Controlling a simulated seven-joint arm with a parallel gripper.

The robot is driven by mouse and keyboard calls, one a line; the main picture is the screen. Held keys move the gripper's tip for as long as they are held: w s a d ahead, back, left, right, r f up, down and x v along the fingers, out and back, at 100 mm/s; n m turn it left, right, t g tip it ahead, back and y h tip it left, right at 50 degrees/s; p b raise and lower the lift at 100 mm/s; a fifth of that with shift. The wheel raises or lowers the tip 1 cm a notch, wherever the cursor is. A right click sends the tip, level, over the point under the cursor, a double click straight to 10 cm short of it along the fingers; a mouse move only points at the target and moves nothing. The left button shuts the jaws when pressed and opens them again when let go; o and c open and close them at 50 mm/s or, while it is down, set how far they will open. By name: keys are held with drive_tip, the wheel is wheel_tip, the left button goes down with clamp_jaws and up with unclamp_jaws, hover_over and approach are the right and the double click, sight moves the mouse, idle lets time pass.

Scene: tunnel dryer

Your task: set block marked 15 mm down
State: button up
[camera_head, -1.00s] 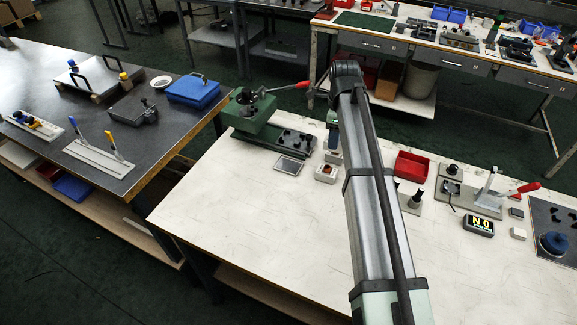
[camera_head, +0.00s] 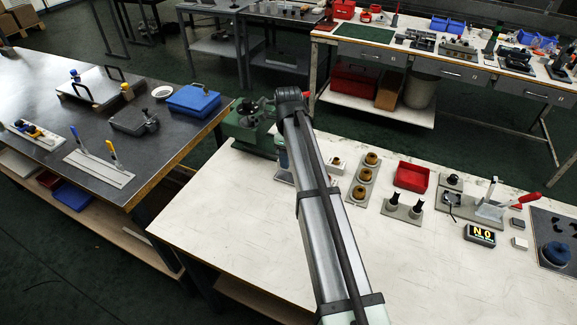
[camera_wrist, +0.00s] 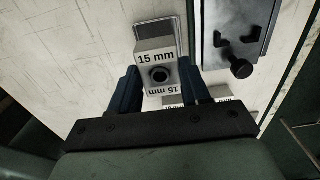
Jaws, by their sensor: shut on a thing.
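The white block marked 15 mm (camera_wrist: 157,57) is between the two dark blue fingers of my gripper (camera_wrist: 158,70) in the wrist view. The gripper is shut on it.
A dark framed plate (camera_wrist: 160,32) lies just beyond the block. A grey machine part with a black knob (camera_wrist: 240,68) stands close on the right. In the head view, the green machine (camera_head: 245,130), a holder with brown rings (camera_head: 365,178) and a red bin (camera_head: 411,177) stand on the white bench (camera_head: 240,215).

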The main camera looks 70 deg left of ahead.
drive_tip(key=shift+f, duration=2.15)
drive_tip(key=shift+f, duration=0.15)
drive_tip(key=o, duration=1.3)
wheel_tip(320, 180, up, 12)
drive_tip(key=shift+r, duration=0.15)
